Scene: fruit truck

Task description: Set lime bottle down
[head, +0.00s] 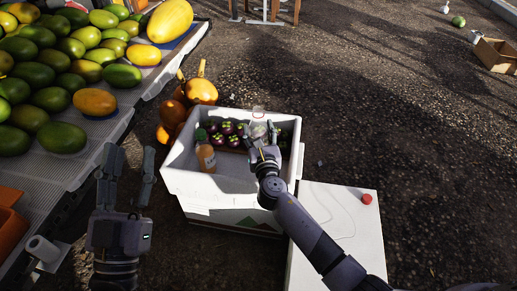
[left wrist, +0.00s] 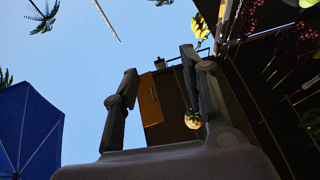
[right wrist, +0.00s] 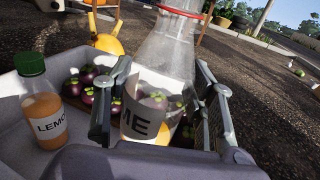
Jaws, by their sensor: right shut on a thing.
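The lime bottle (right wrist: 172,52) is clear, with a white label on which "ME" shows. In the right wrist view it stands between the fingers of my right gripper (right wrist: 165,105), which is shut on it. In the head view my right gripper (head: 262,135) is over the right half of the white crate (head: 235,208), and the bottle (head: 258,113) shows only faintly there. I cannot tell whether its base touches the crate floor. My left gripper (head: 131,160) is open and empty, left of the crate; its fingers (left wrist: 160,90) point up toward the sky in its wrist view.
An orange lemon bottle (head: 206,157) with a green cap stands in the crate's left part. Mangosteens (head: 222,135) lie behind it. Orange gourds (head: 201,91) sit behind the crate. A fruit stall (head: 105,128) is at the left. A white box (head: 340,215) with a red button is at the right.

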